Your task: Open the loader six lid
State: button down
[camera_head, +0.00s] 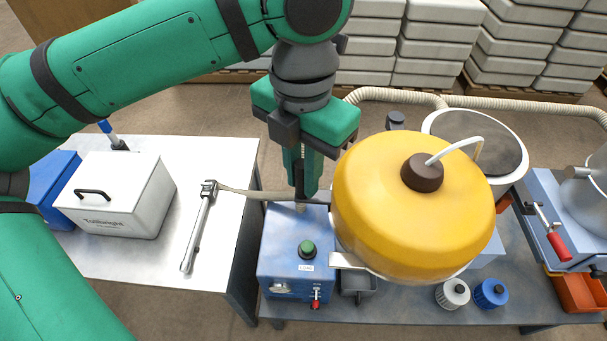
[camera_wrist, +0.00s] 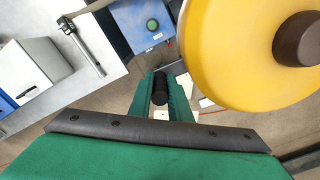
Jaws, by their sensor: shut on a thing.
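A large yellow domed lid (camera_head: 400,220) with a brown knob (camera_head: 422,172) stands at the centre right in the head view. A white curved tube runs from the knob. The lid (camera_wrist: 235,50) also fills the upper right of the wrist view. My gripper (camera_head: 302,185) points down just left of the lid. Its green fingers (camera_wrist: 162,100) are shut on a black cylindrical handle (camera_wrist: 160,88). How the handle joins the lid is hidden. Most of the vessel under the lid is hidden too.
A blue control box (camera_head: 290,262) with a green button stands below my gripper. A white case (camera_head: 120,200) and a metal wrench-like tool (camera_head: 198,228) lie on the left table. A second round vessel (camera_head: 475,140) stands behind the lid. Two small jars (camera_head: 470,293) stand in front.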

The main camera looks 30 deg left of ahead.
jog(key=c, duration=1.6)
grip_release()
jog(key=shift+c, duration=0.2)
jog(key=shift+w, duration=0.1)
notch_tip(320, 180, up, 11)
jog(key=shift+f, duration=0.2)
jog(key=shift+r, duration=0.1)
